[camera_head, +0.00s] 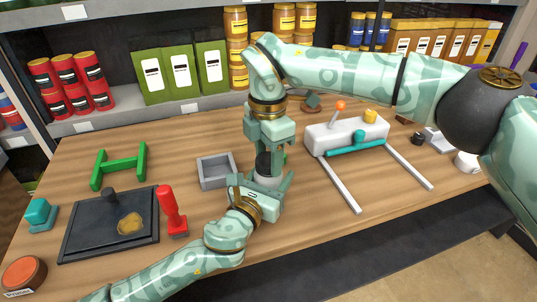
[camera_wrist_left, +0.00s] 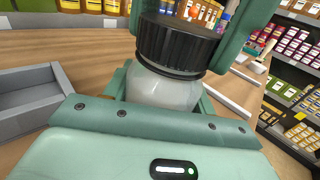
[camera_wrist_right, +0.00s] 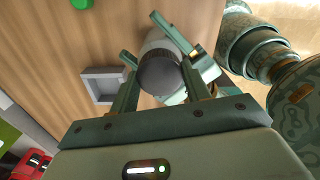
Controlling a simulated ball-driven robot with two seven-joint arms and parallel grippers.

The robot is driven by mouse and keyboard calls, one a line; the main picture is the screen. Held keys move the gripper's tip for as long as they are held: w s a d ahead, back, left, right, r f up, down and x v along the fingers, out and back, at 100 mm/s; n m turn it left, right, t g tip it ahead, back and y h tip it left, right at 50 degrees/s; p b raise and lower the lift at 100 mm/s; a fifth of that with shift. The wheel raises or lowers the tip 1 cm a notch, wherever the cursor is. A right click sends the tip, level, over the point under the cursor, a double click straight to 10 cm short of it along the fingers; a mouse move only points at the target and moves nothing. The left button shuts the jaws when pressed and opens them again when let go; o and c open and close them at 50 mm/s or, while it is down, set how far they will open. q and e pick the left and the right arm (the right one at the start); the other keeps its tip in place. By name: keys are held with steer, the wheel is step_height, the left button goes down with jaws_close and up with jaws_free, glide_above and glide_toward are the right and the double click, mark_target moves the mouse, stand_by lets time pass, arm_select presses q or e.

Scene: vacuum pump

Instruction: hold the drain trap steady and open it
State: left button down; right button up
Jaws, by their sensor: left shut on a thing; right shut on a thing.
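The drain trap is a pale, cloudy jar with a ribbed black cap. In the left wrist view its jar (camera_wrist_left: 165,92) sits low between my left fingers and its cap (camera_wrist_left: 175,45) is above. My left gripper (camera_head: 262,184) comes in low from the front and is shut around the jar. My right gripper (camera_head: 268,150) reaches down from above and is shut on the black cap (camera_head: 263,163). In the right wrist view the cap (camera_wrist_right: 160,74) lies between the right fingers. The trap looks upright. Fingers hide part of it, and I see no clear gap between cap and jar.
A grey open tray (camera_head: 204,183) is just left of the trap. A white pump unit (camera_head: 318,137) on two rails stands to the right. A black tray (camera_head: 85,240), red-handled tool (camera_head: 170,207) and green stand (camera_head: 120,167) are at left. Stocked shelves line the back.

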steer(key=n, duration=0.6)
steer(key=shift+w+n, duration=0.1)
steer(key=shift+n, duration=0.2)
steer(key=n, duration=0.6)
steer(key=shift+n, duration=0.3)
steer(key=n, duration=0.6)
steer(key=shift+r+n, duration=0.1)
steer(key=shift+n, duration=0.2)
steer(key=n, duration=1.5)
steer(key=shift+n, duration=0.3)
steer(key=n, duration=0.7)
steer(key=shift+r, duration=0.1)
